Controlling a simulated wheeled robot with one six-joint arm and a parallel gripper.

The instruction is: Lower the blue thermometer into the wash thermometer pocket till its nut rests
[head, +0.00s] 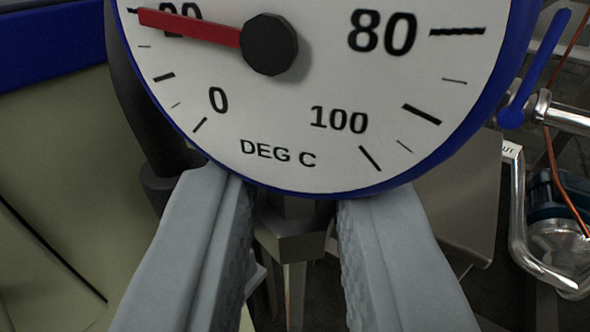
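The blue thermometer (330,150) fills the top middle of the view, with a white dial, blue rim and red pointer near 20. Its upper part is cut off by the picture edge. Below the dial a grey metal nut (290,245) shows, with a thin stem (296,295) running down out of view. My gripper (293,215) reaches up from the bottom edge, one finger on each side of the neck and nut. The fingers look closed on the part just under the dial; the contact is partly hidden by the dial. The wash thermometer pocket cannot be made out.
A pale green panel (60,170) with a blue top edge stands at left. At right are a valve with a blue lever (535,70), a bent steel pipe (520,220), a label ending in "UT" (511,150) and an orange wire (553,165). A grey surface (460,200) is behind the dial.

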